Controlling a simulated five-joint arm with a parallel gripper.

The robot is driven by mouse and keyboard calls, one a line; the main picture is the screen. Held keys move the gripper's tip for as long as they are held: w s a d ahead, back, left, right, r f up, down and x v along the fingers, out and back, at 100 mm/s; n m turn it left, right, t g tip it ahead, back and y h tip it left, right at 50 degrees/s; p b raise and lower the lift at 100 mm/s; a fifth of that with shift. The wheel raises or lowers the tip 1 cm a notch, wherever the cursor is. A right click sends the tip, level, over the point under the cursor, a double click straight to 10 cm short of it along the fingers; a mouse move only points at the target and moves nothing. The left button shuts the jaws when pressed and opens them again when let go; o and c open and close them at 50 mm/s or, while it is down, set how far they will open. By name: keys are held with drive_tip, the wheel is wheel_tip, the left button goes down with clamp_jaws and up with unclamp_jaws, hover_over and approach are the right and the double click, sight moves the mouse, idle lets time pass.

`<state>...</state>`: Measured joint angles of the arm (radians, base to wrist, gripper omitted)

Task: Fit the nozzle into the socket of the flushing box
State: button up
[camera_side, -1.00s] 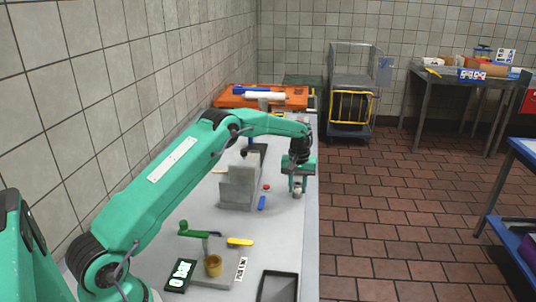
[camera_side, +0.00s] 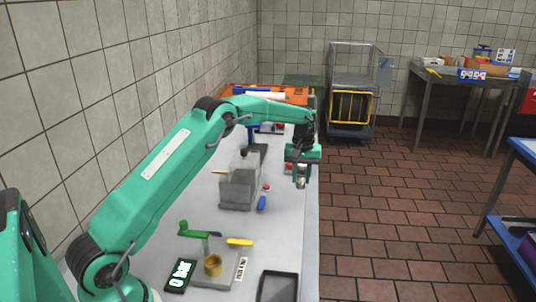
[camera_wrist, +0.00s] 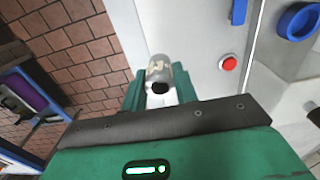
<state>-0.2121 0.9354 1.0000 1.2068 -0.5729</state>
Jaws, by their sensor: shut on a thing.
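My gripper (camera_wrist: 160,92) is shut on the nozzle (camera_wrist: 160,70), a small silvery cylinder with a dark round end, held between the green fingers. In the side view my gripper (camera_side: 301,178) hangs near the right edge of the table, and the nozzle's tip shows below it. The grey flushing box (camera_side: 238,190) stands on the table to the left of my gripper, apart from it. In the wrist view part of the box (camera_wrist: 293,100) is at the right, with a blue ring (camera_wrist: 298,21) near it that looks like the socket. The ring's opening is only partly seen.
At the table's front are a brass cup (camera_side: 213,265), a yellow-handled tool (camera_side: 240,241) and a black tray (camera_side: 278,286). An orange case (camera_side: 295,95) is at the back.

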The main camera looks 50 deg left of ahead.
drive_tip(key=s+d+r, duration=0.2)
drive_tip(key=d+r, duration=0.3)
drive_tip(key=d, duration=0.4)
drive_tip(key=shift+s+r, duration=0.35)
drive_tip(key=shift+s, duration=0.05)
drive_tip(key=shift+a, duration=0.15)
drive_tip(key=s+a, duration=0.6)
drive_tip(key=a, duration=0.5)
drive_tip(key=s+a, duration=0.7)
drive_tip(key=a, duration=0.5)
drive_tip(key=shift+w+d+f, duration=0.1)
drive_tip(key=shift+w+f, duration=0.05)
drive_tip(key=shift+f, duration=1.95)
drive_tip(key=shift+w+d+f, duration=0.1)
drive_tip(key=shift+w+f, duration=0.05)
drive_tip(key=shift+f, duration=1.95)
drive_tip(key=shift+f, duration=0.15)
drive_tip(key=o, duration=1)
drive_tip(key=shift+o, duration=0.2)
